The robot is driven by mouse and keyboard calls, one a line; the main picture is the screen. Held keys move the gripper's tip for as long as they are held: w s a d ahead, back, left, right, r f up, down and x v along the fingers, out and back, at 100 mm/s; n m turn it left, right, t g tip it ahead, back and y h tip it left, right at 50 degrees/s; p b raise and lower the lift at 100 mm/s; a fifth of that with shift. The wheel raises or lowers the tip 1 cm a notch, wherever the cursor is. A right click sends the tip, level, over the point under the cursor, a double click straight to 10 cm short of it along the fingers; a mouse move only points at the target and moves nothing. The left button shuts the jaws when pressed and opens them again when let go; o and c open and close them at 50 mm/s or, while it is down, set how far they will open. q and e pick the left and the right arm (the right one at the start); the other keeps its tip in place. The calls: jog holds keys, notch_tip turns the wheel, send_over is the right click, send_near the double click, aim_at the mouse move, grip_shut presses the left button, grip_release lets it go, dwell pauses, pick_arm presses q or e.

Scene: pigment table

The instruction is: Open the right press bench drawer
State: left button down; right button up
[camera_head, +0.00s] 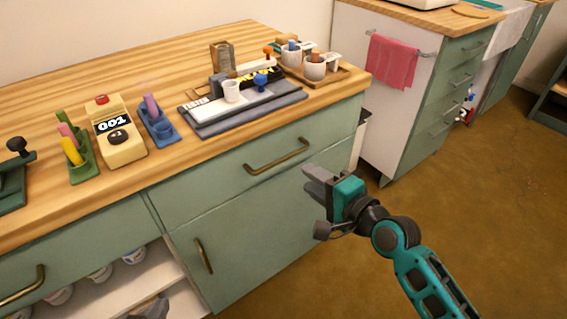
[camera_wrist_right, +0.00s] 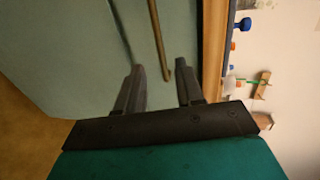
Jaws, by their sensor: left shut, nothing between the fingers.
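The right press bench drawer (camera_head: 215,187) has a green front and looks closed, flush with the bench. Its brass bar handle (camera_head: 277,157) runs across the front. In the right wrist view the handle (camera_wrist_right: 157,35) lies ahead of the fingers, its near end in front of the gap between them. My right gripper (camera_head: 309,178) is open and empty, just right of and a little below the handle, apart from it. Its two fingers (camera_wrist_right: 160,72) stand apart in the wrist view. My left gripper (camera_head: 150,308) is shut, partly cut off at the bottom left, by the open shelf.
A cupboard door with a brass handle (camera_head: 203,256) is below the drawer. Another drawer handle (camera_head: 22,287) is at the left. On the worktop stand a yellow device (camera_head: 120,147) and a grey board (camera_head: 243,112). Open floor (camera_head: 480,200) lies to the right.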

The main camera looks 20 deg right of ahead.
aim_at(283, 161)
jog(key=b+x, duration=0.2)
jog(key=x, duration=0.7)
jog(key=shift+w+a+f, duration=0.1)
jog(key=shift+w, duration=0.3)
grip_shut()
